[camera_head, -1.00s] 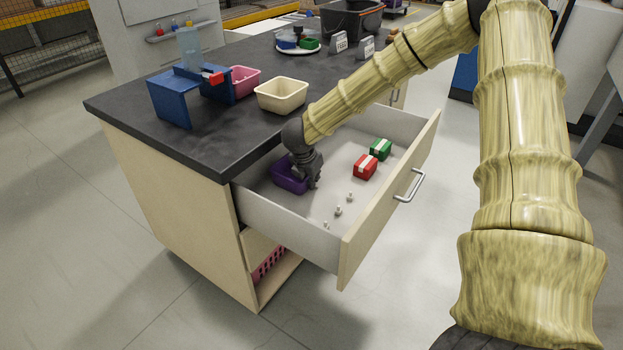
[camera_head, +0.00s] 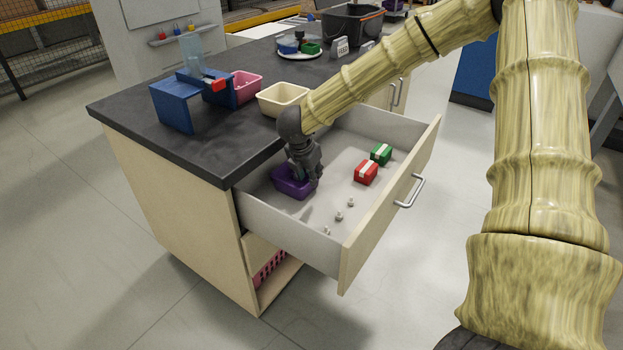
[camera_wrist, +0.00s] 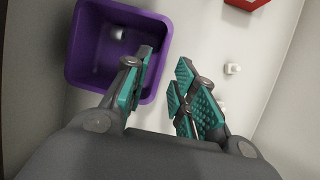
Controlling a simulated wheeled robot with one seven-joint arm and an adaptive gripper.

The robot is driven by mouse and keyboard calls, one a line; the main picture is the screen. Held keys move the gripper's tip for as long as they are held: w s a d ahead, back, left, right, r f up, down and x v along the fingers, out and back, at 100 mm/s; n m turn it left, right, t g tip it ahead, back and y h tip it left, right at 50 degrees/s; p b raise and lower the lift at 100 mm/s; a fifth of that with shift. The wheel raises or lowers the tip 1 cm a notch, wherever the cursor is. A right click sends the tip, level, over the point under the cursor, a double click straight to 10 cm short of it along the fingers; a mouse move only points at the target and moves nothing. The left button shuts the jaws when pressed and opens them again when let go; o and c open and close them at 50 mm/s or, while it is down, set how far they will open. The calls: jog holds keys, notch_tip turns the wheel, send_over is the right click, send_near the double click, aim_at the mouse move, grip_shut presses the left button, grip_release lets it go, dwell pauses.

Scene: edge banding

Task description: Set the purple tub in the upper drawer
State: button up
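The purple tub (camera_head: 290,187) sits inside the pulled-out upper drawer (camera_head: 262,212), near its left rear corner, and looks upright on the drawer floor. In the wrist view the tub (camera_wrist: 85,45) is at the upper left, with a small pale thing inside it. My gripper (camera_head: 305,182) is down in the drawer at the tub's right side. In the wrist view my gripper (camera_wrist: 162,85) has its teal-padded fingers apart, with a clear gap. The left finger overlaps the tub's opening and the right finger is outside, so the tub's near-side wall lies between them, apparently not clamped.
A red box (camera_head: 366,172), a green box (camera_head: 381,154) and several small white pieces (camera_head: 339,216) lie in the drawer. On the dark countertop (camera_head: 215,150) stand a cream tub (camera_head: 281,97), a pink tub (camera_head: 246,86) and a blue stand (camera_head: 172,108). The drawer front (camera_head: 390,210) bounds the right.

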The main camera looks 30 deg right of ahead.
jog(key=shift+v, duration=2.65)
jog(key=shift+r+p, duration=0.1)
jog(key=shift+p, duration=0.25)
